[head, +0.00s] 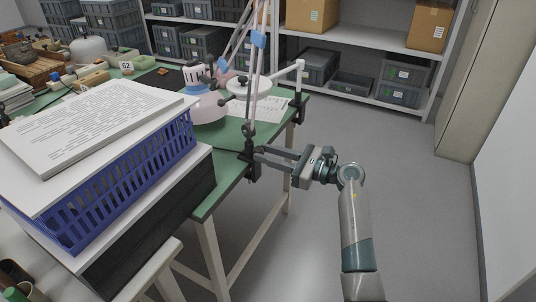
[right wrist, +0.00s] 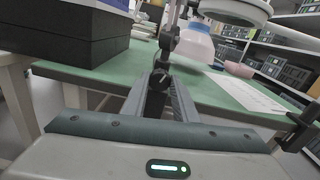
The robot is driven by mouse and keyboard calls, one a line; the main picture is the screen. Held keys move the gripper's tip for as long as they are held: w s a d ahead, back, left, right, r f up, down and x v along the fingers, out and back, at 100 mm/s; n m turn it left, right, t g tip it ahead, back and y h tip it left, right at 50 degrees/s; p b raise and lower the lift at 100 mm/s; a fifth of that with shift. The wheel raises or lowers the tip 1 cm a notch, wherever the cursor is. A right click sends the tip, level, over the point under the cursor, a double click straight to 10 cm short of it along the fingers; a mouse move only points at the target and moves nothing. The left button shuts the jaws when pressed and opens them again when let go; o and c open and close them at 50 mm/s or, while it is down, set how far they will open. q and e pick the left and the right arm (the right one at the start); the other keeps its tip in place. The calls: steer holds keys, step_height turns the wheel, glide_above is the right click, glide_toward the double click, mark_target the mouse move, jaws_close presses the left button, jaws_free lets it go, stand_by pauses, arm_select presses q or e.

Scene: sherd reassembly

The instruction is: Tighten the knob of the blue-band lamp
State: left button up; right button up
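The lamp with blue bands (head: 258,40) on its thin arm stands at the green table's near right edge. Its dark clamp (head: 251,168) grips that edge. The clamp's small dark knob (right wrist: 161,80) shows between my fingertips in the right wrist view. My right gripper (head: 260,156) reaches in from the right at the clamp, and it also shows in the right wrist view (right wrist: 160,84). Its fingers lie close on both sides of the knob and look shut on it. The contact faces are hidden. My left gripper is not in view.
A blue basket (head: 130,165) with papers stands on a dark box (head: 150,225) left of the clamp. The floor at right is clear.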

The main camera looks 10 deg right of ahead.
steer(key=shift+d+m, duration=0.1)
steer(key=shift+m, duration=0.3)
steer(key=m+p, duration=0.3)
steer(key=m, duration=0.1)
steer(key=shift+r+m, duration=0.1)
steer(key=shift+m, duration=0.2)
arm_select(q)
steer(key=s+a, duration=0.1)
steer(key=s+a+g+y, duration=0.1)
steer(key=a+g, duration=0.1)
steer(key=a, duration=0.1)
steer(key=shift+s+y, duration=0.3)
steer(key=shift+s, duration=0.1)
arm_select(e)
steer(key=o, duration=1.1)
steer(key=shift+c, duration=0.2)
